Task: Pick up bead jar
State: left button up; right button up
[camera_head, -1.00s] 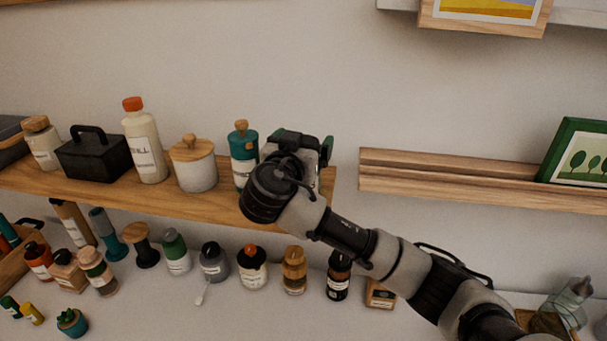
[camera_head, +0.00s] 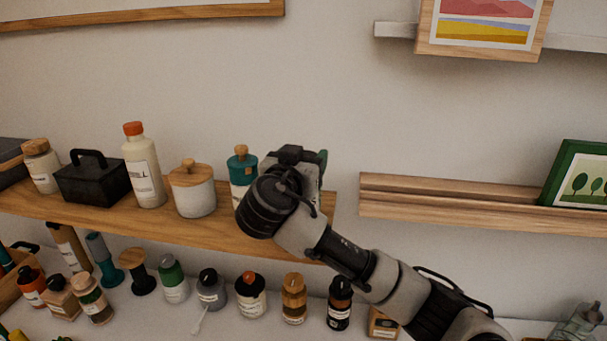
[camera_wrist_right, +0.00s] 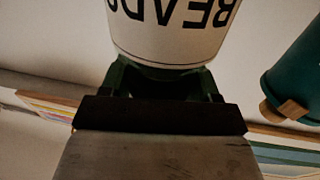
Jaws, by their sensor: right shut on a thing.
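The bead jar (camera_wrist_right: 170,30) shows close up in the right wrist view, a pale jar with "BEADS" in dark letters, upside down in the picture. In the head view the right gripper (camera_head: 303,162) is at the right end of the wooden shelf (camera_head: 130,216), just right of a teal-topped bottle (camera_head: 243,168). There the jar is hidden behind my wrist. My left gripper is not in view.
A white jar with a wooden lid (camera_head: 193,192), an orange-capped bottle (camera_head: 144,170) and a black box (camera_head: 93,180) stand left along the shelf. Several bottles stand on the surface below. A wooden ledge (camera_head: 450,195) is at right.

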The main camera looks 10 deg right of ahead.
jog(key=shift+s+d+r+b, duration=0.1)
jog(key=shift+s+r+b, duration=0.3)
jog(key=shift+r, duration=0.25)
jog(key=shift+s+d+r+b, duration=0.1)
jog(key=shift+s+r+b, duration=0.15)
jog(key=shift+r+b, duration=0.3)
jog(key=s+d+r+b, duration=0.3)
jog(key=s+r, duration=0.3)
jog(key=s, duration=0.3)
jog(key=shift+s+d+r, duration=0.3)
jog(key=shift+s, duration=0.05)
jog(key=shift+f, duration=0.1)
